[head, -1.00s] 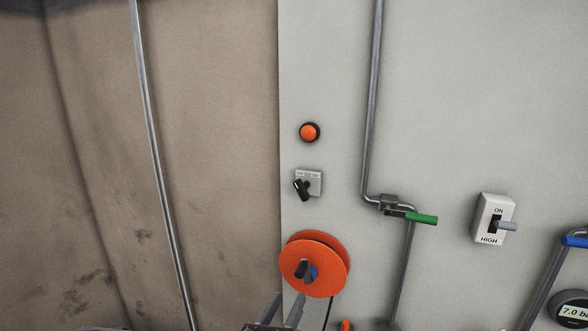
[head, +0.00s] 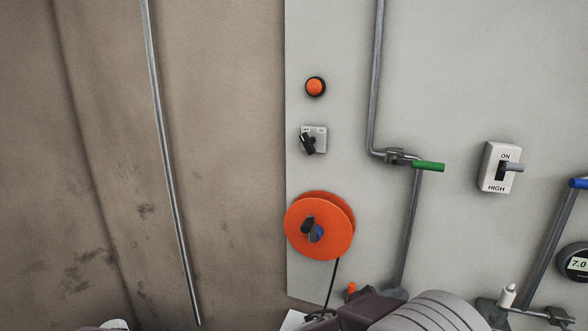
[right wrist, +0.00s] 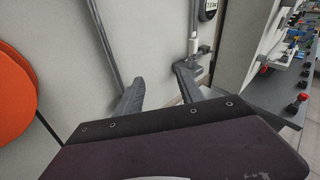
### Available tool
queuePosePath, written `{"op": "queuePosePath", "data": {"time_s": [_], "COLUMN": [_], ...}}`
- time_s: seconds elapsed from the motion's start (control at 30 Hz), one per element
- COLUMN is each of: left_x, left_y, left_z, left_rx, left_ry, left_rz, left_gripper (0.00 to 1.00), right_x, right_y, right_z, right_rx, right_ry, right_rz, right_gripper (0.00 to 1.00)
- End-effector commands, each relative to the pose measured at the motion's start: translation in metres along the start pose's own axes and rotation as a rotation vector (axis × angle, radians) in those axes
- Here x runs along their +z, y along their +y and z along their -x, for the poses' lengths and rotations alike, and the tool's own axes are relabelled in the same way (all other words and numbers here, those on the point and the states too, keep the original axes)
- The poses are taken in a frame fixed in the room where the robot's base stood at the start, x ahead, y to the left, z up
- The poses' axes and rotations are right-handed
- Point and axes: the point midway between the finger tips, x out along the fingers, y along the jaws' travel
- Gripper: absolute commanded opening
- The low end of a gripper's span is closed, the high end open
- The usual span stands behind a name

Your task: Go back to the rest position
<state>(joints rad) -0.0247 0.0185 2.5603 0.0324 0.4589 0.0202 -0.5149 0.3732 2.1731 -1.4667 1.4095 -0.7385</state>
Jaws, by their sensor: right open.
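My right gripper (head: 357,304) shows at the bottom edge of the head view, partly cut off, below and right of the orange reel (head: 318,226). In the right wrist view its two grey fingers (right wrist: 157,88) stand apart with nothing between them. The purple gripper body fills the lower part of that view. The orange reel (right wrist: 14,95) shows at the left there, apart from the fingers. My left gripper is not in view.
The grey panel carries an orange button (head: 315,87), a black rotary switch (head: 311,141), a green-handled valve (head: 428,166), an ON/HIGH switch (head: 499,168) and a gauge (head: 576,263). The right wrist view shows a cluttered bench (right wrist: 290,70) at the right.

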Motion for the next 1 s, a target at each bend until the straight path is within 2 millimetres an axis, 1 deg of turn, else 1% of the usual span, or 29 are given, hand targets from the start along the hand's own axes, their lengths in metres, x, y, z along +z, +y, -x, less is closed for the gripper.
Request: {"op": "queuePosePath", "data": {"time_s": [0.03, 0.07, 0.1, 0.17, 0.2, 0.23, 0.27, 0.3, 0.33, 0.37, 0.4, 0.5, 0.57, 0.6, 0.63, 0.7, 1.0], "left_x": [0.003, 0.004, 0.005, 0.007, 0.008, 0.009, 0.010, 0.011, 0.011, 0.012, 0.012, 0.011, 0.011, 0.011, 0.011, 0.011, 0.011], "left_y": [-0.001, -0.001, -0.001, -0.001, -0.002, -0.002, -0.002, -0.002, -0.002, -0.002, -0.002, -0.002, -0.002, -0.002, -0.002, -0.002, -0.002], "left_z": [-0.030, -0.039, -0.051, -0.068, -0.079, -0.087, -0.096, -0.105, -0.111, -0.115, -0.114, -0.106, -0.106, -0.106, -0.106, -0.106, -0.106], "left_rx": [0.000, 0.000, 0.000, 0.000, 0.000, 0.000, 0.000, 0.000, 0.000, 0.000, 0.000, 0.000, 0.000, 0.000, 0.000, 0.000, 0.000], "left_ry": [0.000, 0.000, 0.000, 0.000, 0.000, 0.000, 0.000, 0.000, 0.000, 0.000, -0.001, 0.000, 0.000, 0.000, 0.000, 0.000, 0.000], "left_rz": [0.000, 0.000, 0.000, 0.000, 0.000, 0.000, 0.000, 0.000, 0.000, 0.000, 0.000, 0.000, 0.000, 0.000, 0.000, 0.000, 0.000], "left_gripper": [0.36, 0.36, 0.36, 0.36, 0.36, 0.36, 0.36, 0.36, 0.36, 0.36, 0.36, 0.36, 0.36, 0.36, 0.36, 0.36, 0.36], "right_x": [-0.040, -0.060, -0.088, -0.134, -0.166, -0.191, -0.216, -0.249, -0.270, -0.287, -0.299, -0.310, -0.313, -0.312, -0.310, -0.308, -0.308], "right_y": [-0.028, -0.047, -0.071, -0.105, -0.124, -0.136, -0.145, -0.151, -0.151, -0.146, -0.135, -0.102, -0.084, -0.073, -0.067, -0.062, -0.062], "right_z": [-0.022, -0.030, -0.038, -0.040, -0.036, -0.029, -0.020, -0.004, 0.010, 0.024, 0.043, 0.076, 0.084, 0.084, 0.083, 0.080, 0.080], "right_rx": [-0.092, -0.153, -0.233, -0.362, -0.452, -0.523, -0.600, -0.706, -0.789, -0.870, -0.966, -1.157, -1.248, -1.288, -1.304, -1.315, -1.319], "right_ry": [0.082, 0.143, 0.229, 0.363, 0.456, 0.526, 0.597, 0.690, 0.756, 0.815, 0.879, 0.974, 0.991, 0.996, 0.997, 0.988, 0.984], "right_rz": [-0.057, -0.104, -0.176, -0.308, -0.417, -0.510, -0.616, -0.778, -0.911, -1.049, -1.217, -1.550, -1.707, -1.800, -1.854, -1.904, -1.903], "right_gripper": [0.45, 0.45, 0.45, 0.45, 0.45, 0.45, 0.45, 0.45, 0.45, 0.45, 0.45, 0.45, 0.45, 0.45, 0.45, 0.45, 0.45]}}
